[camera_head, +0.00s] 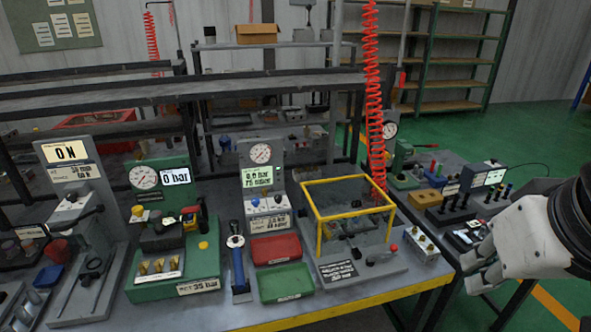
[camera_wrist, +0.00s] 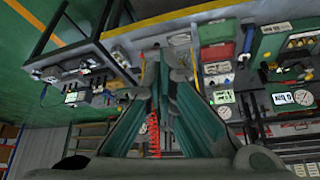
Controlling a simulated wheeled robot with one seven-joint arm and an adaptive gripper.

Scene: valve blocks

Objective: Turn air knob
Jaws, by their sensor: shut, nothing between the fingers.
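My gripper (camera_head: 474,266) is at the far right of the head view, shut and empty, in front of the right-hand bench and away from the main bench's panels. Its fingers also show in the wrist view (camera_wrist: 178,68). I cannot tell which knob is the air knob.
A yellow-framed cage (camera_head: 319,231) stands right of the grey panel, near a hanging red coiled hose (camera_head: 374,100). Green floor is clear at the back right.

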